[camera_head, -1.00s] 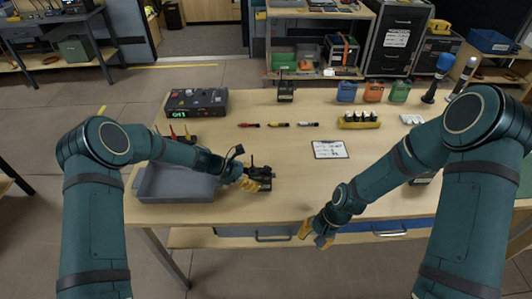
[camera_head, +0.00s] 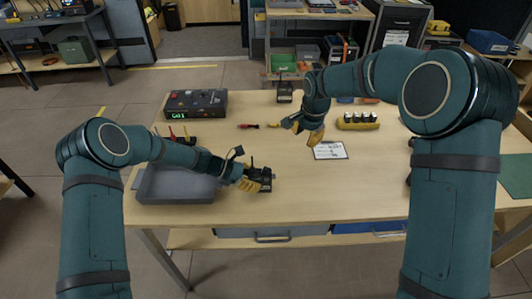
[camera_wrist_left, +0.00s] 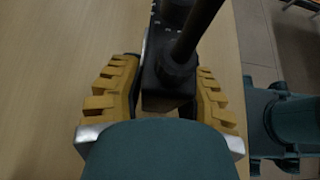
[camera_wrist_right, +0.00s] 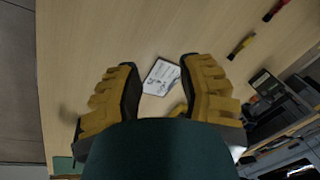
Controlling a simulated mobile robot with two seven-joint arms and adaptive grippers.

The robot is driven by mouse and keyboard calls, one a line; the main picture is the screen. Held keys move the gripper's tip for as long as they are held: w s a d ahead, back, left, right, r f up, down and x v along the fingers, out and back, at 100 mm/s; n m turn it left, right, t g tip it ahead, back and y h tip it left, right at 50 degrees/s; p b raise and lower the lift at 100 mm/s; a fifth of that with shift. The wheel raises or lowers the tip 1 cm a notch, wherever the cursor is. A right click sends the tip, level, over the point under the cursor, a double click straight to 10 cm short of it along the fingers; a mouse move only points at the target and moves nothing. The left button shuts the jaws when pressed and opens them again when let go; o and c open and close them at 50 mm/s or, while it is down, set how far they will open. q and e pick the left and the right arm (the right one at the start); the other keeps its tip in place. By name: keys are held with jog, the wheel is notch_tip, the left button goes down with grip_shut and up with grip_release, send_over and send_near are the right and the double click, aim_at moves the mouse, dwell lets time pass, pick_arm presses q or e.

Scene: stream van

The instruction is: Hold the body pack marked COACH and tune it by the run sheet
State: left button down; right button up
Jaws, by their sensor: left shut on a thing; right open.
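My left gripper (camera_head: 256,179) is shut on a small black body pack (camera_head: 264,184) with an antenna, above or on the table beside the grey tray. The pack also fills the gap between the yellow fingers in the left wrist view (camera_wrist_left: 165,75). Its marking is not readable. My right gripper (camera_head: 303,132) is open and empty over the table, near the white run sheet (camera_head: 331,151). The sheet shows between its fingers in the right wrist view (camera_wrist_right: 161,77); the writing is too small to read. Another black pack (camera_head: 285,92) stands at the table's back edge.
A grey tray (camera_head: 175,184) lies at the left of the table. A black console (camera_head: 196,103) with a green display stands behind it. Red and yellow handheld items (camera_head: 249,126) lie mid-table. A yellow battery holder (camera_head: 358,121) stands behind the sheet. The front right of the table is clear.

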aim_at(266, 168)
jog(key=s+a+f, duration=0.1)
jog(key=a, duration=0.3)
jog(key=s+a+f+m+g, duration=0.1)
jog(key=s+a, duration=0.1)
jog(key=a, duration=0.2)
jog(key=s+a+f+g, duration=0.1)
jog(key=a, duration=0.3)
jog(key=shift+s+h, duration=0.25)
jog(key=shift+h, duration=0.05)
jog(key=shift+f, duration=3.05)
jog(key=m, duration=0.3)
jog(key=shift+r, duration=0.1)
jog(key=m, duration=1)
grip_shut()
